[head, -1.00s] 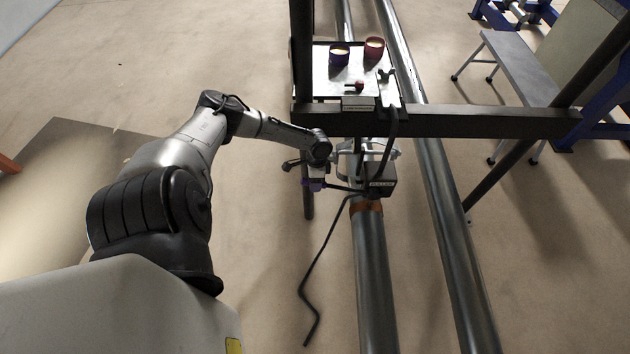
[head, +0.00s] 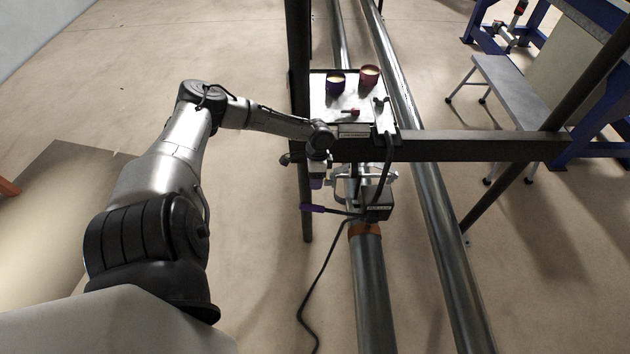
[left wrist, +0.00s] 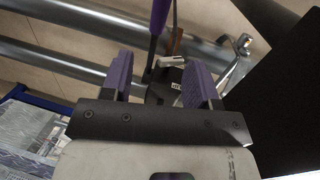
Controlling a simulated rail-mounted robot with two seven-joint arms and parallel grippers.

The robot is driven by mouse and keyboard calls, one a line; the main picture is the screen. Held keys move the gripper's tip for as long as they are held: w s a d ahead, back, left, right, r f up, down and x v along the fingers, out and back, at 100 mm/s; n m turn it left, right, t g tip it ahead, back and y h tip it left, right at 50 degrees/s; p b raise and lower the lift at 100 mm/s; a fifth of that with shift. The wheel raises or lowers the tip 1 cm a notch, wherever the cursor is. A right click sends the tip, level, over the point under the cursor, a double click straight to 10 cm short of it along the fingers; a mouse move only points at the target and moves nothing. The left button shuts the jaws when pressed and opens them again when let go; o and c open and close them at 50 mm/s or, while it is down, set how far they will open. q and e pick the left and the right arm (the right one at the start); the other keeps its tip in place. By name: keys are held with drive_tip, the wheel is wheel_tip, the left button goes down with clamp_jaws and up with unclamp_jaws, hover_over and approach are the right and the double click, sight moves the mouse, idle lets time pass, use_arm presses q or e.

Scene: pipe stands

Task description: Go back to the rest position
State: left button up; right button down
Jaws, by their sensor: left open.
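My left gripper (head: 317,183) hangs just above and beside the purple-ended lever (head: 313,208) of a black boxy device (head: 377,204) at the pipe. In the left wrist view its purple fingers (left wrist: 160,80) are spread apart, with nothing held between them. The lever's purple grip (left wrist: 160,14) shows beyond the fingers in that view, and the black device lies partly hidden behind them. My left arm reaches in from the left, bent at the elbow. My right gripper is in no view.
A dark crossbeam (head: 470,147) and upright post (head: 299,60) stand close by the left wrist. A tray (head: 320,95) with two cups lies behind the beam. A black cable (head: 318,275) trails from the device. Open floor (head: 250,270) lies to the left.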

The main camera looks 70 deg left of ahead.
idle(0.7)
use_arm(q)
drive_tip(key=w+d+r+m+t+y, duration=0.3)
drive_tip(key=d, duration=0.8)
drive_tip(key=w+d+r+m+t+y, duration=0.2)
drive_tip(key=d+r+t+y, duration=0.15)
drive_tip(key=d, duration=0.75)
drive_tip(key=s+d+r+n+t+h, duration=0.1)
drive_tip(key=s+d+n+h, duration=0.2)
drive_tip(key=s+d, duration=0.5)
drive_tip(key=s+d+f+n+g+h, duration=0.25)
drive_tip(key=s+d+f, duration=0.25)
drive_tip(key=s+d, duration=0.25)
wheel_tip(320, 180, up, 27)
drive_tip(key=p, duration=2.7)
drive_tip(key=shift+a+r+y+p, duration=0.15)
drive_tip(key=shift+a+y+p, duration=0.05)
drive_tip(key=shift+y+p, duration=0.15)
